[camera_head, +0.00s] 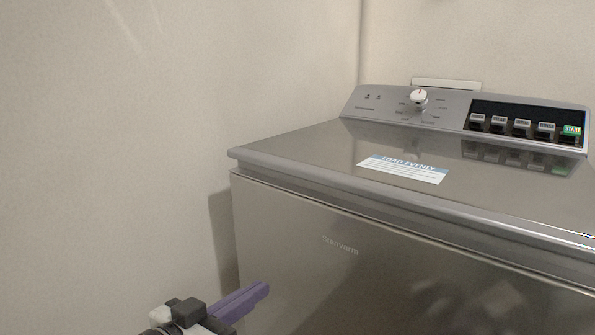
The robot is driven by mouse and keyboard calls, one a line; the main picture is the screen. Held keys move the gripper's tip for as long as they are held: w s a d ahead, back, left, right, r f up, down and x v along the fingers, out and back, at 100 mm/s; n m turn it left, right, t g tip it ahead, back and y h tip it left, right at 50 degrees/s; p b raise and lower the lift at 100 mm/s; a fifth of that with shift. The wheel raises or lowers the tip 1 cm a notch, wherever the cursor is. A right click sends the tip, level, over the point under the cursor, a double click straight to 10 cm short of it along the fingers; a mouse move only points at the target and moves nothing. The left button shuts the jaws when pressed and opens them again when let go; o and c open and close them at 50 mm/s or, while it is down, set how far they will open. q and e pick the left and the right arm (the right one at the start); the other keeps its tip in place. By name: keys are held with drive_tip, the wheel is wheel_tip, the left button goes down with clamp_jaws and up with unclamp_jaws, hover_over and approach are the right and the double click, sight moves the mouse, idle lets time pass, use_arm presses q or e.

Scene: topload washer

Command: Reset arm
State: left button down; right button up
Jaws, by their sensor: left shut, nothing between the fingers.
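My left gripper (243,302) shows at the bottom of the head view, left of the middle. Its purple fingers are together with nothing between them, and point up and to the right. It is in front of the lower left of the washer (330,215), below the lid's front edge. I cannot tell whether it touches the front panel. The washer is grey, with its lid (480,195) shut and a "LOAD EVENLY" label (402,169) on top. My right gripper is out of view.
The control panel (390,105) at the washer's back has a round knob (418,98), several buttons and a green START button (571,131). A beige wall (100,150) stands on the left and behind. The space above the lid is clear.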

use_arm(q)
drive_tip(key=s+a+f+n+g+y, duration=0.2)
drive_tip(key=s+f, duration=0.8)
drive_tip(key=f, duration=0.3)
drive_tip(key=s+a+f+n+g+y, duration=0.1)
drive_tip(key=s+a+f+g+y, duration=0.15)
drive_tip(key=s+f, duration=1)
drive_tip(key=a+r+y+p, duration=0.1)
drive_tip(key=a+r+p, duration=0.2)
drive_tip(key=r+p, duration=0.5)
drive_tip(key=p, duration=1)
drive_tip(key=shift+s+r+y, duration=0.15)
drive_tip(key=shift+r+y, duration=0.05)
drive_tip(key=shift+y, duration=0.15)
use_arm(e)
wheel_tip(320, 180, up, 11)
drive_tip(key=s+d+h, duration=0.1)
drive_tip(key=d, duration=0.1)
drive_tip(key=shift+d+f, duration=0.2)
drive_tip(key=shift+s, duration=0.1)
